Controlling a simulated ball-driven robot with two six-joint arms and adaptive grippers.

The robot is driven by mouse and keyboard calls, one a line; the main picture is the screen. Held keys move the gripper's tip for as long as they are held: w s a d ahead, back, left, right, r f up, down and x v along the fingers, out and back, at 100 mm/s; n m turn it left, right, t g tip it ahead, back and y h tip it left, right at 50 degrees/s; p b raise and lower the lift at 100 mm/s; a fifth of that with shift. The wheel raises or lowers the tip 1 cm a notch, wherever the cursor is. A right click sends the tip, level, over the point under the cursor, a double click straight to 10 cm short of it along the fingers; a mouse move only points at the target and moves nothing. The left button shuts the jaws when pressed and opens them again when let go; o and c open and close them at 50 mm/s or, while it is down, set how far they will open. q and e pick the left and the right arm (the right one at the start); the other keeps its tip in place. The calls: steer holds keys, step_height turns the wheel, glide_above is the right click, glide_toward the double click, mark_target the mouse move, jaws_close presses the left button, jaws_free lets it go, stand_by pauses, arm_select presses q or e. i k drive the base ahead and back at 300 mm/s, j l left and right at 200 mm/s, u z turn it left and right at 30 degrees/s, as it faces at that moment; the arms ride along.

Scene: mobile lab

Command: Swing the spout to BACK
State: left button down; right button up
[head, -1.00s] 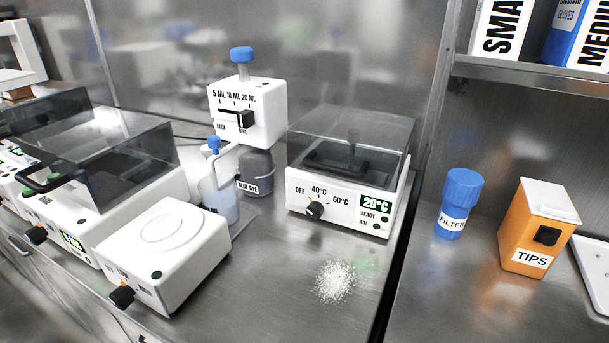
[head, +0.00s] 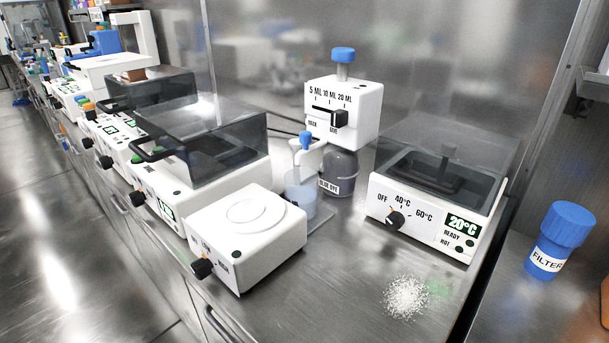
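The dispenser (head: 357,111) is a white box with a blue plunger knob (head: 343,54) on top. Its front is marked 5 ML, 10 ML and 20 ML, with a black slider, and small BACK and SIDE-like lettering below that is hard to read. It sits on a dark bottle (head: 338,172) labelled BLUE DYE. A white spout (head: 310,157) with a blue cap (head: 306,140) reaches toward the front left, over a clear beaker (head: 301,196) with pale liquid. Neither of my grippers is in view.
A white plate device (head: 246,232) stands in front left of the beaker. A heated bath (head: 430,212) showing 20°C stands right. White powder (head: 406,297) lies on the steel bench. A blue FILTER jar (head: 559,240) is far right. Lidded machines (head: 205,150) line the left.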

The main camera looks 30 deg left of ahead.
mark_target(306, 136)
steer(key=k+l, duration=0.45)
steer(key=k, duration=0.2)
steer(key=u, duration=2)
